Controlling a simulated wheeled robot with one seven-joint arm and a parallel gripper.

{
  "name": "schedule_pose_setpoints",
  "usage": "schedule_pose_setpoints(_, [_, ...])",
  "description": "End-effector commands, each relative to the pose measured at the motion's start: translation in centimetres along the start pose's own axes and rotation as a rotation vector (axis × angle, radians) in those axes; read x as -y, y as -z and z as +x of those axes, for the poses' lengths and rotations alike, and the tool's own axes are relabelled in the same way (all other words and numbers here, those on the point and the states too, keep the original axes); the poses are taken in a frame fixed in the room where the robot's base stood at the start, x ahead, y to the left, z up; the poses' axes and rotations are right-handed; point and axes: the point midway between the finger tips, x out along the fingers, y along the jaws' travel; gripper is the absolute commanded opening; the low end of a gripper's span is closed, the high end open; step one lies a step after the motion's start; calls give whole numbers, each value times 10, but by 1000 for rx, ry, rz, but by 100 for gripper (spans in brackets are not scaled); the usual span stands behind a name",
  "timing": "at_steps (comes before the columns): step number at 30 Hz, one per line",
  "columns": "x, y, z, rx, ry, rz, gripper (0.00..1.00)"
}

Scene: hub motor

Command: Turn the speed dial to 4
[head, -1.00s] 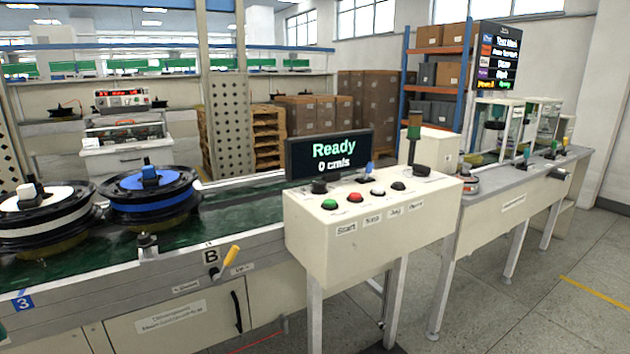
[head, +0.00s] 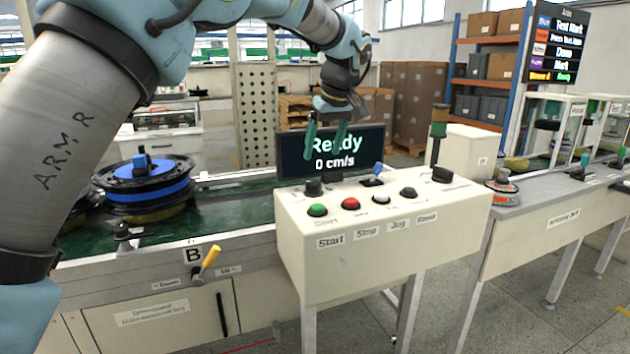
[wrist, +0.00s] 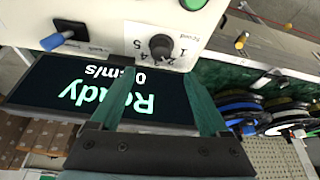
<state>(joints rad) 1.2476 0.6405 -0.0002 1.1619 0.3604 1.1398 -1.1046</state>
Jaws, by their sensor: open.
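The speed dial is a black knob (head: 313,187) at the back left of the cream control box (head: 380,245). In the wrist view the dial (wrist: 161,46) has printed numbers around it; I cannot tell which one it points to. My gripper (head: 326,145) is open and empty, its two green fingers hanging above the dial, in front of the display (head: 290,165). In the wrist view the fingers (wrist: 164,78) straddle the line toward the dial without touching it. The display reads "Ready" and "0 cm/s".
On the box top are a green button (head: 317,210), a red button (head: 350,203), white and black buttons, and a blue-tipped switch (head: 377,170). A signal lamp (head: 439,120) stands at the right. A conveyor (head: 240,205) with a blue-topped motor reel (head: 145,185) lies left.

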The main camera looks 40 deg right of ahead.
Motion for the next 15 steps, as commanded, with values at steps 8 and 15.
schedule_pose_setpoints(8, [2,0,46,4,3,1,79])
schedule_pose_setpoints(15, [1,0,85,3,0,1,79])
